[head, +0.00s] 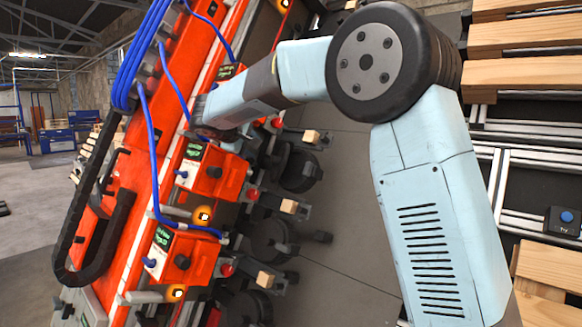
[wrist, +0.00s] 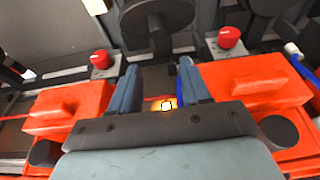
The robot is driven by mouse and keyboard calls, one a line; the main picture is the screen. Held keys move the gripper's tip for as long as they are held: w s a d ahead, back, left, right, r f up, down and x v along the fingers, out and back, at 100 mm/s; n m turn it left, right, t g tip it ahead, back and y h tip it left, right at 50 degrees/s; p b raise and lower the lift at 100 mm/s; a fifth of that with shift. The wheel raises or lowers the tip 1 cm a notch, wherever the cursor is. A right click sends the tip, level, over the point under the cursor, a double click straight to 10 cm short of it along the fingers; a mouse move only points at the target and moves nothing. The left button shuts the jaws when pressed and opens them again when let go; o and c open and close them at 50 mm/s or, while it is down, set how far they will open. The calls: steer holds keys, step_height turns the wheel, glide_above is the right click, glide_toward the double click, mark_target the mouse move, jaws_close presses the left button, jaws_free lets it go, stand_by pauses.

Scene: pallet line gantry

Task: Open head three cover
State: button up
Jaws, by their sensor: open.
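Several orange head units stand in a row on the orange gantry, each a box with a small green-lettered label and dark knob. Two nearer boxes (head: 208,178) (head: 186,252) look closed; I cannot read which is head three. My gripper, at the end of my arm, is mostly hidden in the head view beside a farther head. In the wrist view my gripper (wrist: 157,88) is open, nothing between its two blue-grey fingers. One orange cover (wrist: 72,108) with a raised block lies left of the fingers, another (wrist: 255,84) right. Neither visibly touches a finger.
Red knobs (wrist: 100,59) (wrist: 229,38) stand beyond the covers. A lit orange lamp (wrist: 167,105) shows between the fingers. Blue hoses (head: 152,150) hang along the gantry. Wooden boards (head: 525,66) are stacked at the right. Grey floor (head: 345,230) lies beside the heads.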

steer(key=shift+s+d+r, duration=0.2)
steer(key=shift+s, duration=0.45)
steer(key=shift+s+d+r, duration=0.15)
steer(key=shift+s+d, duration=0.05)
steer(key=shift+s, duration=0.45)
steer(key=shift+s+d+r, duration=0.2)
steer(key=shift+s, duration=0.45)
steer(key=shift+d, duration=0.1)
steer(key=s+d+f+m+g+y, duration=0.1)
steer(key=s+d+f+m+g, duration=0.15)
steer(key=s+d, duration=0.75)
steer(key=s+d+f+m+g, duration=0.1)
steer(key=s+d+m+g, duration=0.15)
steer(key=s+d, duration=0.8)
steer(key=s+d+f+m+y, duration=0.2)
steer(key=s+f, duration=0.3)
steer(key=s, duration=0.4)
steer(key=s+d+f+m+y, duration=0.2)
steer(key=s+d+f+m, duration=0.2)
steer(key=s, duration=0.6)
step_height(320, 180, down, 2)
steer(key=shift+d+f+g+y, duration=0.1)
steer(key=shift+d+g+y, duration=0.25)
steer(key=shift+d, duration=0.2)
steer(key=shift+s, duration=0.1)
